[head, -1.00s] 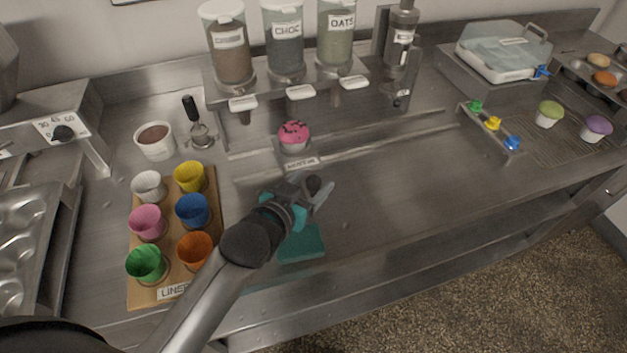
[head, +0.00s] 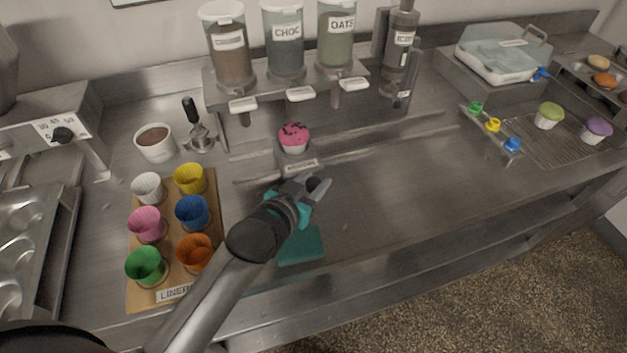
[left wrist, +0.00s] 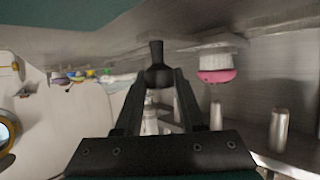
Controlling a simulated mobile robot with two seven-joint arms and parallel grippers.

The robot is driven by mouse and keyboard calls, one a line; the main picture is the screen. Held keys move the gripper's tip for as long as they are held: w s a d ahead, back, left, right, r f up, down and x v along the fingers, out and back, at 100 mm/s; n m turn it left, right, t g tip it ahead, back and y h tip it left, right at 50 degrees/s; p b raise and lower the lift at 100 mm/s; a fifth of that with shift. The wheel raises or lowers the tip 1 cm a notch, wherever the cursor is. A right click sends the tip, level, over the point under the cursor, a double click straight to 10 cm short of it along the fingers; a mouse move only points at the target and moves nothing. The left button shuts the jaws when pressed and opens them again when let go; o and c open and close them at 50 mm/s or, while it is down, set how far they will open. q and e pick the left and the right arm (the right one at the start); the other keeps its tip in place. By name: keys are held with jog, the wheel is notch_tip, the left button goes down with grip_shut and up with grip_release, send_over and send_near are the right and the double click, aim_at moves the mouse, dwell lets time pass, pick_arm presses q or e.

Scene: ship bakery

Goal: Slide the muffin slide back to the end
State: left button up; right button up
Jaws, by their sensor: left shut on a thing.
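The muffin slide (head: 301,165) is a metal carriage with a small label on its front, under the topping dispensers. A pink-topped muffin (head: 293,138) with dark sprinkles sits upright on it. A black knob (head: 313,184) stands in front of the label. My left gripper (head: 311,189) is shut on this knob. In the left wrist view the knob (left wrist: 157,77) shows between the fingers, and the pink muffin (left wrist: 216,76) appears upside down beside it. The fingers hide part of the slide's front. My right gripper is not in view.
Dispensers (head: 284,45) stand on a shelf above the muffin. A board of coloured liners (head: 170,292) lies left of my arm. The counter right of the gripper is clear up to the coloured knobs (head: 493,125).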

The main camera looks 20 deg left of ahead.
pick_arm(q)
grip_shut()
dwell(0.7)
